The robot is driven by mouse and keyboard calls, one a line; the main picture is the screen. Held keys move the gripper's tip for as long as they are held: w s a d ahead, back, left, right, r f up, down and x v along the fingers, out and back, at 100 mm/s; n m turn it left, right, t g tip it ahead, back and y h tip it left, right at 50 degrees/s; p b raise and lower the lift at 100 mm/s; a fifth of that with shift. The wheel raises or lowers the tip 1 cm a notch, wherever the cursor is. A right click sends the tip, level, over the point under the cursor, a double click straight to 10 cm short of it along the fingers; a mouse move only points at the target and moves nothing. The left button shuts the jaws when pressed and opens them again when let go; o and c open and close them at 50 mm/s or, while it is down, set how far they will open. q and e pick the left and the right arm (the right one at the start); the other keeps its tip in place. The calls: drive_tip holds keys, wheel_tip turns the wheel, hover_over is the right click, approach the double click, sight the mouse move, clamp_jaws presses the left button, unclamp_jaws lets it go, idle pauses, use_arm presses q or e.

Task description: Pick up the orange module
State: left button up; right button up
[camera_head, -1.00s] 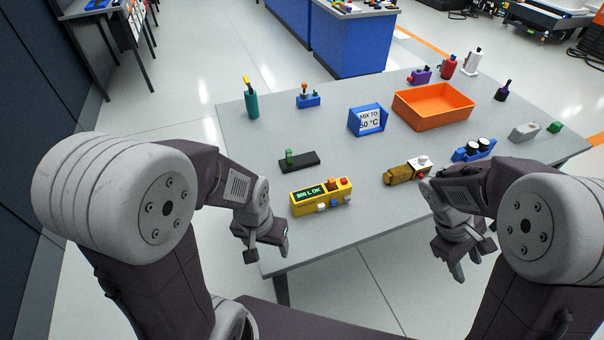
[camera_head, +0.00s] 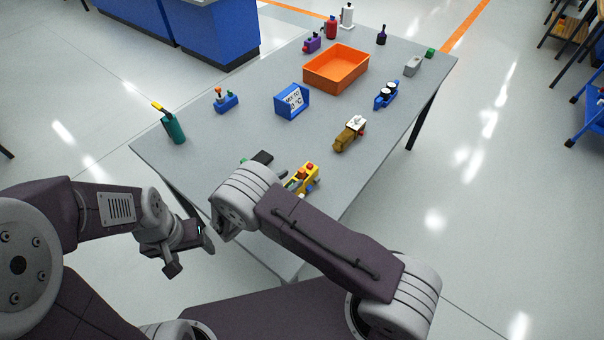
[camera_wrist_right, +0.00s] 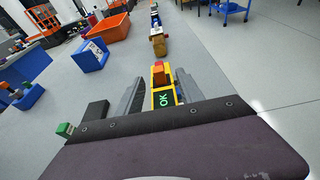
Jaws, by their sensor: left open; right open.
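No module that is orange all over shows. The closest is a yellow module (camera_head: 304,178) with a green-lit display and orange and red buttons, on the near end of the table, partly hidden by my right arm. In the right wrist view the module (camera_wrist_right: 163,98) lies between the spread fingers of my right gripper (camera_wrist_right: 160,84), which is open. I cannot tell whether the fingers touch it. In the head view the right fingers are mostly hidden behind the arm. My left gripper (camera_head: 190,252) is open and empty, off the table's near left edge.
On the grey table (camera_head: 235,130) stand a blue sign block (camera_head: 292,101), an orange tray (camera_head: 336,69), a brown block (camera_head: 350,134), a blue holder (camera_head: 386,95), a teal bottle (camera_head: 173,127) and a blue block with knobs (camera_head: 225,102). A black plate (camera_wrist_right: 95,113) lies left of the module.

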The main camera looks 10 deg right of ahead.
sight(300, 171)
drive_tip(key=shift+w+d+f+p, duration=0.3)
drive_tip(key=shift+w+d, duration=0.15)
drive_tip(key=shift+w, duration=0.35)
drive_tip(key=shift+d, duration=0.2)
drive_tip(key=p+x, duration=0.1)
drive_tip(key=x, duration=0.3)
drive_tip(key=shift+d+f+p, duration=0.1)
drive_tip(key=shift+d+p, duration=0.2)
drive_tip(key=shift+d, duration=0.05)
drive_tip(key=shift+w+d+f, duration=0.15)
drive_tip(key=shift+w+f, duration=0.05)
drive_tip(key=shift+w, duration=0.2)
use_arm(q)
drive_tip(key=shift+a+r, duration=0.25)
drive_tip(key=shift+r, duration=0.35)
drive_tip(key=shift+a+r, duration=0.2)
drive_tip(key=shift+r, duration=0.4)
use_arm(e)
clamp_jaws()
